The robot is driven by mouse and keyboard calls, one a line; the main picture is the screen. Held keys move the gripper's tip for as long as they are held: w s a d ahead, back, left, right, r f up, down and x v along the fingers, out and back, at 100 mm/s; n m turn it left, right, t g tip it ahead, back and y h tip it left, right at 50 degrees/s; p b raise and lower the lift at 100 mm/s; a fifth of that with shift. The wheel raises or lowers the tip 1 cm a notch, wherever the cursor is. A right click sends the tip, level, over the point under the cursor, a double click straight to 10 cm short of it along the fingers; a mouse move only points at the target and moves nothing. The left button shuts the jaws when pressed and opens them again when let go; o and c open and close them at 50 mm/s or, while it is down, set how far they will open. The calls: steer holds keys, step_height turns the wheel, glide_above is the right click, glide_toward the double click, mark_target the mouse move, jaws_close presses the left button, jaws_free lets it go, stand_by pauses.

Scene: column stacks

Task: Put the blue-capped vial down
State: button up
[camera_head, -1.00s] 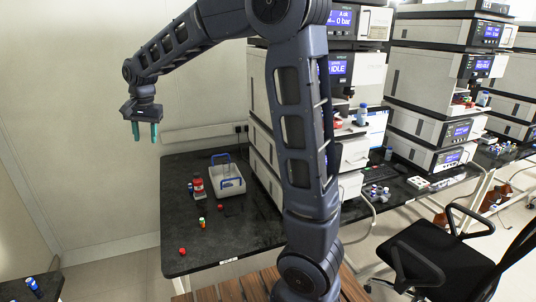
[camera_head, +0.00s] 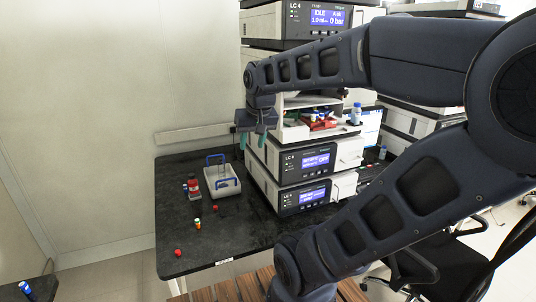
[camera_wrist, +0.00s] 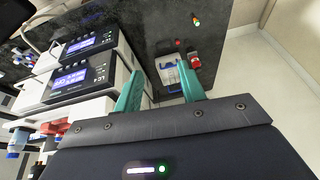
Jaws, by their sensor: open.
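My gripper (camera_head: 252,142) hangs in front of the instrument stack, high above the back of the dark bench. Its two green fingers are apart with nothing between them; they also show in the wrist view (camera_wrist: 158,68). A small blue-capped vial (camera_head: 25,287) stands on a separate dark table at the lower left, far from my gripper. I cannot tell which one the task means.
A grey tray with blue handles (camera_head: 222,184) stands on the dark bench (camera_head: 190,235). Near it are the red bottle (camera_head: 195,188), a small orange-and-green vial (camera_head: 198,224) and a red-capped item (camera_head: 178,253). The stacked instruments (camera_head: 305,165) stand close to my gripper. The bench's front left is mostly clear.

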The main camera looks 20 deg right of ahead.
steer(key=s+d+f, duration=0.2)
steer(key=s+d, duration=0.1)
steer(key=s, duration=0.2)
steer(key=shift+f+h, duration=0.3)
stand_by(0.9)
